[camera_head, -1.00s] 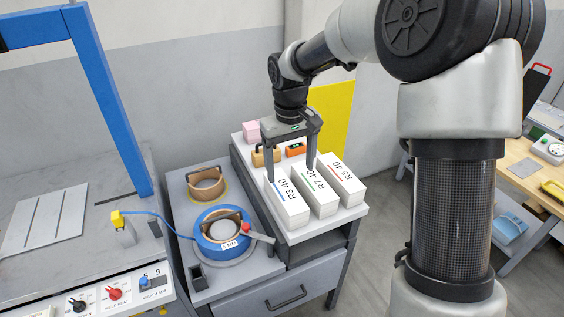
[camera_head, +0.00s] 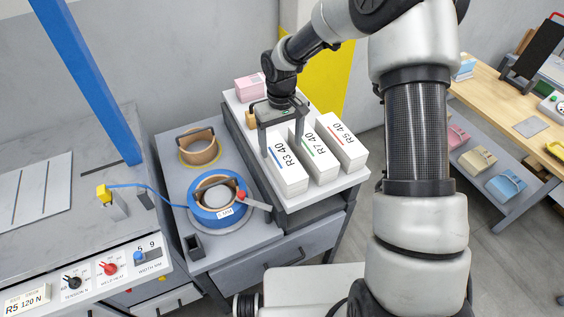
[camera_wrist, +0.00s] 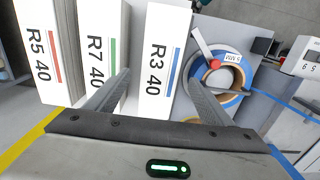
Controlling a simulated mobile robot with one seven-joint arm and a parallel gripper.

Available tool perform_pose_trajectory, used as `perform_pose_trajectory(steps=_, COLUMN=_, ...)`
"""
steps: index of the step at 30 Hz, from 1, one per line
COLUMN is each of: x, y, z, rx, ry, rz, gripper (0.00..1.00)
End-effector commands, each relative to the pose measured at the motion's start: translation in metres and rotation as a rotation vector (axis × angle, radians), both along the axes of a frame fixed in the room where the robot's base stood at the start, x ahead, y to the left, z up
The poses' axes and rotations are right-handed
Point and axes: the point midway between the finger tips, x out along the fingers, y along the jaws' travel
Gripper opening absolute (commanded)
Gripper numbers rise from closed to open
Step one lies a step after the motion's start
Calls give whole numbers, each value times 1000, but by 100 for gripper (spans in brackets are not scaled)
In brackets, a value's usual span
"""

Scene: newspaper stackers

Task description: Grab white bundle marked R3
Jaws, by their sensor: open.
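The white bundle marked R3 40 (camera_head: 287,171) has a blue stripe and lies at the left of a row of three on the cabinet top. It also shows in the wrist view (camera_wrist: 157,80). My gripper (camera_head: 281,152) is open, pointing down at the far end of R3. In the wrist view my gripper (camera_wrist: 158,76) has its fingers either side of R3, the left one by the R7 side and the right one by the outer side. Nothing is held. I cannot tell how far the fingertips reach down beside the bundle.
White bundles R7 40 (camera_head: 318,160), green-striped, and R5 40 (camera_head: 343,147), red-striped, stand close to the right of R3. A blue tape roll (camera_head: 220,206) and a brown roll (camera_head: 198,150) lie to the left. A pink bundle (camera_head: 249,88) stands behind.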

Motion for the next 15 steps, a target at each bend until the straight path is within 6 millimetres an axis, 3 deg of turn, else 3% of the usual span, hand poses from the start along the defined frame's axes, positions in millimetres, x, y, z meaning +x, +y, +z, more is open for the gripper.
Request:
perform_pose_trajectory(steps=8, x=-1, y=0, z=-22, rx=0, ry=0, rz=0, gripper=75)
perform_pose_trajectory(steps=15, x=-4, y=-1, z=-57, rx=1, ry=1, rz=0, gripper=75)
